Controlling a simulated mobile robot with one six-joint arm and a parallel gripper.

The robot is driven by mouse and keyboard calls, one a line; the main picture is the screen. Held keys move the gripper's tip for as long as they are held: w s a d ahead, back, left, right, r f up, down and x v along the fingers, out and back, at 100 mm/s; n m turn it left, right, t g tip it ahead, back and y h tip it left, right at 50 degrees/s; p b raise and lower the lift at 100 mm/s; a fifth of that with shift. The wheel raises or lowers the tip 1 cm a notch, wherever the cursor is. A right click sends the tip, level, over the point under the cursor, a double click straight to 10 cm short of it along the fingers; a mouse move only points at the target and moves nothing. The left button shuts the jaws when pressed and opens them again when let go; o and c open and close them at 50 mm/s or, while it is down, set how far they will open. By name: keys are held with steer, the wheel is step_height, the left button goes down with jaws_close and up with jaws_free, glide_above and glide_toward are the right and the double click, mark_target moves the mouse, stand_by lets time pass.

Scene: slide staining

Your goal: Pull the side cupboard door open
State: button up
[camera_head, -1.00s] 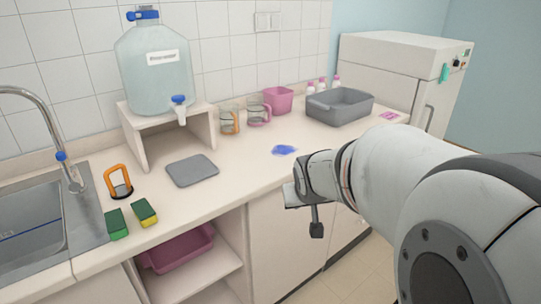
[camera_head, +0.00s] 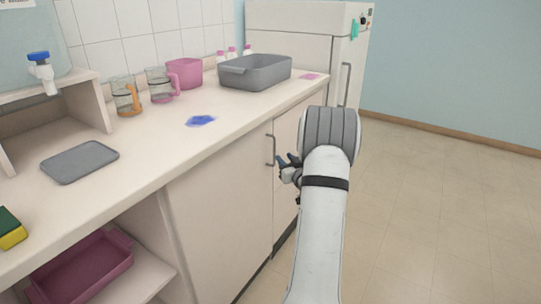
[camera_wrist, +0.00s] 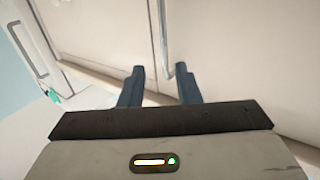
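The cupboard doors are cream, under the counter, and look shut. The larger door (camera_head: 218,218) has a grey vertical bar handle (camera_head: 270,150) near its right edge. My gripper (camera_head: 281,165) is just beside the handle, in front of the doors. In the wrist view its two dark blue fingers (camera_wrist: 159,70) are apart. The handle bar (camera_wrist: 163,38) lies ahead, lined up with the gap and closer to the right finger. I cannot tell whether the bar is between the fingertips or just beyond them.
The counter (camera_head: 150,165) above holds a grey basin (camera_head: 255,72), a pink tub (camera_head: 185,73), beakers and a blue patch (camera_head: 200,121). An open shelf with a pink tray (camera_head: 80,270) is at lower left. A white fridge (camera_head: 300,50) stands behind. Floor (camera_head: 440,190) on the right is clear.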

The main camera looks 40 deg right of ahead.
steer(key=a+x, duration=0.1)
steer(key=x, duration=0.6)
steer(key=shift+d+b, duration=0.15)
steer(key=shift+b, duration=0.25)
steer(key=shift+w, duration=0.1)
steer(key=shift+c, duration=0.4)
jaws_close()
